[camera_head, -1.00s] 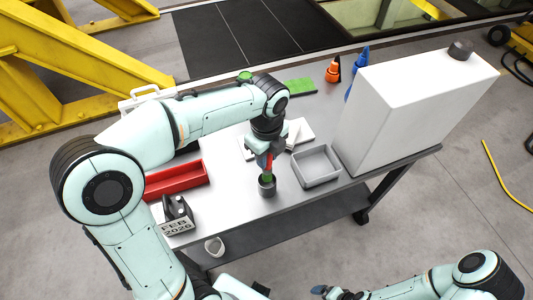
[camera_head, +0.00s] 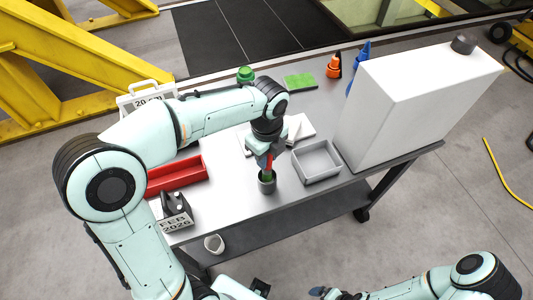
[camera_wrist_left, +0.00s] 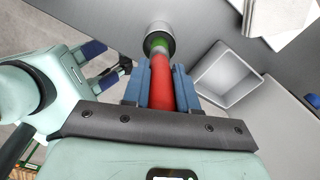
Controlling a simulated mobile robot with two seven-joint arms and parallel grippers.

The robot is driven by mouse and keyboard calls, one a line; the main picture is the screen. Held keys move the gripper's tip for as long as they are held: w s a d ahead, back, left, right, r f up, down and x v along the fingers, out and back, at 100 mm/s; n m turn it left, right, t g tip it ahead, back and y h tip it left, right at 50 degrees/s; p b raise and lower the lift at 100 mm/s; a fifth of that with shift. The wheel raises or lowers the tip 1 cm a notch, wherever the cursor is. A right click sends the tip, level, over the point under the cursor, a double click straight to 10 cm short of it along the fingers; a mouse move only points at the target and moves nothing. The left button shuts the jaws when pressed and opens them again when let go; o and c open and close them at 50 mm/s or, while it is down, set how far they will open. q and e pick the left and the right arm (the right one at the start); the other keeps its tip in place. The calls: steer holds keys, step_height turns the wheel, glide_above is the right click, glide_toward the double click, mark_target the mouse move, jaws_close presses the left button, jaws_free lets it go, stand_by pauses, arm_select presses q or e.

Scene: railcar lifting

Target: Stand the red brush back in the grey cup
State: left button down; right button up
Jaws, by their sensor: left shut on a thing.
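The grey cup (camera_head: 267,186) stands near the front edge of the table. My left gripper (camera_head: 268,160) is above it, shut on the red brush (camera_head: 266,163). In the left wrist view the red brush (camera_wrist_left: 161,82) lies between the blue fingers (camera_wrist_left: 160,88), its green part (camera_wrist_left: 157,42) at the mouth of the grey cup (camera_wrist_left: 161,31). The brush is roughly upright; I cannot tell how deep its lower end sits. My right gripper (camera_head: 328,293) is low at the bottom edge of the head view, away from the table; its jaws are unclear.
A grey tray (camera_head: 317,177) stands just right of the cup, with a large white box (camera_head: 400,115) beyond it. A green sponge (camera_head: 300,81) and orange bottle (camera_head: 334,66) are at the back.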

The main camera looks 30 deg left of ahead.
arm_select(q)
steer(key=shift+f+b, duration=1.1)
steer(key=shift+f, duration=1.05)
arm_select(e)
steer(key=shift+s+f, duration=0.45)
steer(key=shift+f, duration=0.25)
steer(key=shift+s+f, duration=0.4)
steer(key=shift+f, duration=0.3)
arm_select(q)
steer(key=c, duration=0.8)
jaws_free()
steer(key=shift+r, duration=0.1)
step_height(320, 180, up, 13)
steer(key=shift+r+p, duration=0.2)
steer(key=shift+p, duration=1)
arm_select(e)
steer(key=w+r, duration=0.1)
steer(key=r, duration=0.2)
steer(key=shift+w, duration=0.4)
arm_select(q)
steer(key=shift+f, duration=0.1)
